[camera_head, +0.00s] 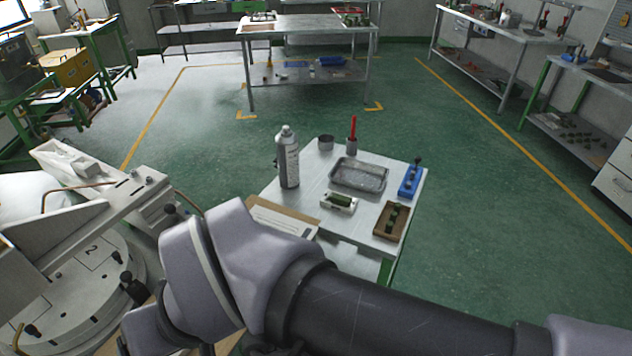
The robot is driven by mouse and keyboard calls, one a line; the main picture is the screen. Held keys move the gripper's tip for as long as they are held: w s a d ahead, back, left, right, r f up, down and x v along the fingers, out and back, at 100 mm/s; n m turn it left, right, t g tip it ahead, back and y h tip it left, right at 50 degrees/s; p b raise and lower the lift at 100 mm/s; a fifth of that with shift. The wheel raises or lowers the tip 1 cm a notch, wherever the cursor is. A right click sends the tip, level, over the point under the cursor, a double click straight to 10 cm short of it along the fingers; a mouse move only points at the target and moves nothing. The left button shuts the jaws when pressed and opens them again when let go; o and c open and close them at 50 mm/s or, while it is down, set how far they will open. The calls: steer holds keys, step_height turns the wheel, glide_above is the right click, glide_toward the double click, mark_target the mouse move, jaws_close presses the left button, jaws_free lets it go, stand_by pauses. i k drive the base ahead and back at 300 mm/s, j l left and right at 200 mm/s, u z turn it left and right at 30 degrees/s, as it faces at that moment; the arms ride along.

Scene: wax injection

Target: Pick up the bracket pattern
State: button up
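A small pale table (315,178) stands in the middle. On it, a white block (327,203) holds a dark green piece (342,199) in its top. A brown tray (379,231) at the table's front right corner holds several small dark green pieces (391,217). I cannot tell which green piece is the bracket pattern; they are too small to make out their shape. My arm crosses the foreground from the right to the lower left and hides the table's lower front. My gripper is not in view.
The table also carries a spray can (288,160), a metal cup (326,143), a red-handled tool (352,130), a metal tray (359,175), a blue holder (409,180) and a clipboard (272,221). A machine with a round plate (75,258) stands left. Green floor is open to the right.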

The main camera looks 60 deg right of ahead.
mark_target(344, 200)
steer(key=z, duration=2)
